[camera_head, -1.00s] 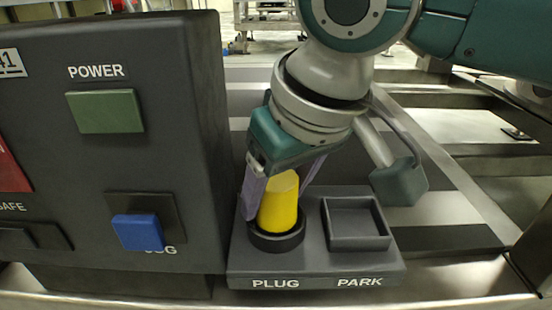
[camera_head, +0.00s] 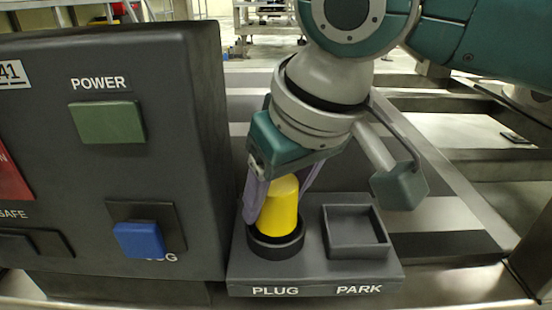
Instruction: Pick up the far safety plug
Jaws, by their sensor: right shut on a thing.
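The yellow safety plug (camera_head: 279,208) stands upright in the round dark socket (camera_head: 275,244) above the PLUG label. My right gripper (camera_head: 277,200) comes down from above with its purple fingers on either side of the plug, shut on its upper part. The plug's lower end is hidden inside the socket ring. My left gripper is not in view.
The square PARK tray (camera_head: 356,246) to the right of the socket is empty. The dark control box (camera_head: 170,60) stands close on the left, with a green POWER button (camera_head: 108,121) and a blue button (camera_head: 139,240). Metal frame rails lie behind.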

